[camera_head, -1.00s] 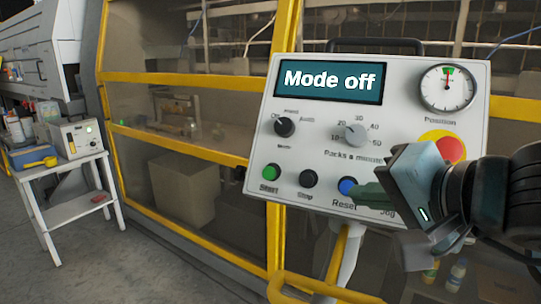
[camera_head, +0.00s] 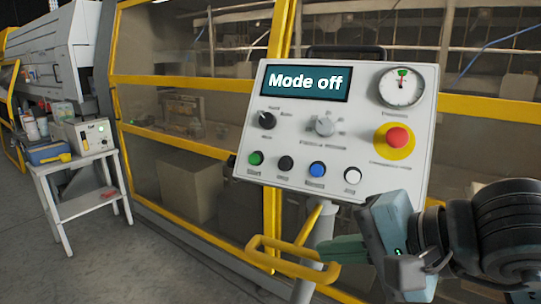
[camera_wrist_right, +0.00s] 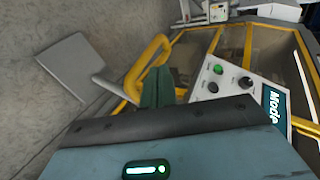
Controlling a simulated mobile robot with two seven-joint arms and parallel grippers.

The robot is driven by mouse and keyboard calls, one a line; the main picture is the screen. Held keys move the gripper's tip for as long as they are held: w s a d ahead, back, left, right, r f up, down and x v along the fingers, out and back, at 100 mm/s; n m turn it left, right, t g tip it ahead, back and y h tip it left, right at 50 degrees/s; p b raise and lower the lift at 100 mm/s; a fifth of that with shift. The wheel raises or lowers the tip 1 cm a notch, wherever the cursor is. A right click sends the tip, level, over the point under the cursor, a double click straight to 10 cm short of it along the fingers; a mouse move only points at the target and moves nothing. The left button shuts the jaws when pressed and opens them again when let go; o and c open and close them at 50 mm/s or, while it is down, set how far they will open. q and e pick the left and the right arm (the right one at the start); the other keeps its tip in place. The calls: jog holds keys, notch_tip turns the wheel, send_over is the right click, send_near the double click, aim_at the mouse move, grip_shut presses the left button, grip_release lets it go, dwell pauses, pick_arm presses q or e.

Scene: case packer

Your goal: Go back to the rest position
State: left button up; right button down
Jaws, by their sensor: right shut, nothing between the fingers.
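The control panel (camera_head: 345,120) stands ahead of me, its screen (camera_head: 307,83) reading "Mode off". In the head view my right gripper (camera_head: 325,249) is below the panel's lower edge, its green fingers shut and empty. The fingertips overlap the yellow handle (camera_head: 268,250) in the picture; I cannot tell whether they touch it. The right wrist view shows the shut fingers (camera_wrist_right: 158,88) beside the yellow handle (camera_wrist_right: 147,65), with the panel (camera_wrist_right: 232,80) to the right. My left gripper is not in view.
A white side table (camera_head: 84,206) at the left holds a small box device (camera_head: 92,136) and a blue bin (camera_head: 48,152). The yellow-framed machine enclosure (camera_head: 190,85) stands behind the panel. Grey floor (camera_head: 120,265) is clear at the lower left.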

jog(key=s+a+f+m+g+y+p, duration=0.1)
jog(key=s+a+f+m+g+y, duration=0.45)
jog(key=m+y, duration=0.55)
jog(key=w+d+f+n+t+h, duration=0.1)
jog(key=d+f+n+t+h, duration=0.5)
jog(key=n, duration=0.5)
jog(key=w+d+f+n+t+h+p, duration=0.15)
jog(key=f+n+t, duration=0.35)
jog(key=f+n, duration=0.5)
jog(key=d+f+n+t+h, duration=0.4)
jog(key=n+t+h, duration=0.1)
jog(key=n, duration=0.8)
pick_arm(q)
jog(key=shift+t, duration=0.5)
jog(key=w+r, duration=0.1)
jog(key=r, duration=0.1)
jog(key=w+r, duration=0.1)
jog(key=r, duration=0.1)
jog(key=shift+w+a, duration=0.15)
pick_arm(e)
jog(key=s+d+f+m+g+h, duration=0.2)
jog(key=s+f+m, duration=0.4)
jog(key=s+f, duration=0.4)
jog(key=s+d+f+m+g+h, duration=0.3)
jog(key=s+f+m+g, duration=0.3)
jog(key=s+f, duration=0.5)
notch_tip(320, 180, down, 3)
jog(key=shift+s+d+r+m+g, duration=0.1)
jog(key=shift+s+d+m+g, duration=0.1)
jog(key=shift+d+m+g, duration=0.3)
